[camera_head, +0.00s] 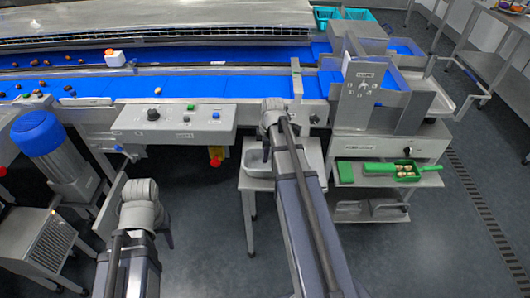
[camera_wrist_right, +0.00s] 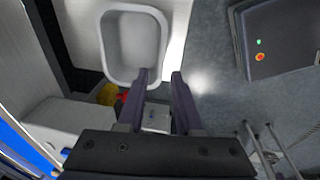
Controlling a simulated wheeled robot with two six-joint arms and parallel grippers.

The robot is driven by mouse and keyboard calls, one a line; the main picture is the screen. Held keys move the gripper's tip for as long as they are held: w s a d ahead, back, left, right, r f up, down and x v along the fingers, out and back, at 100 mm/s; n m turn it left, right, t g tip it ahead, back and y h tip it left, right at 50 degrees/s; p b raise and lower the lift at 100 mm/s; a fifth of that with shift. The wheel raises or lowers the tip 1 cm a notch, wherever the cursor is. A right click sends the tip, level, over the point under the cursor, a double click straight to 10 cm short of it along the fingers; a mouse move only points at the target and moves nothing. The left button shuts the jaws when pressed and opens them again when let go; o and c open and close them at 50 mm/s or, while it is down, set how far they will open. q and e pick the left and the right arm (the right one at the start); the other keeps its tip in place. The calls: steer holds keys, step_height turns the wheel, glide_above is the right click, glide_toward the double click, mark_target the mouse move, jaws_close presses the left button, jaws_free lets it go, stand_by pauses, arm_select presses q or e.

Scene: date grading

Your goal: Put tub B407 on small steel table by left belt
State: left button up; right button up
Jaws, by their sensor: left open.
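A pale, open tub (camera_head: 256,158) stands on a small steel table (camera_head: 248,184) below the belt line, partly hidden by my right arm. No code is readable on it. In the right wrist view the same tub (camera_wrist_right: 134,50) looks empty, with rounded corners. My right gripper (camera_wrist_right: 160,76) is open, its two dark fingers apart, with the tips over the tub's lower right rim; whether they touch it I cannot tell. In the head view my right gripper (camera_head: 267,150) is at the tub. My left gripper (camera_head: 168,238) is open, low at the left, its fingers mostly hidden.
Blue belts (camera_head: 180,85) carry scattered dates and a white block (camera_head: 115,58). A blue-capped motor (camera_head: 38,135) stands at left. Floor is open at the lower right.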

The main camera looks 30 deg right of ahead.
steer(key=s+a+m+g, duration=0.1)
steer(key=s+a+m, duration=0.3)
steer(key=a, duration=1.1)
steer(key=s+a+m+g+h, duration=0.1)
steer(key=s+a+m, duration=0.3)
steer(key=s+a, duration=0.7)
steer(key=a, duration=0.4)
steer(key=shift+d+f, duration=0.1)
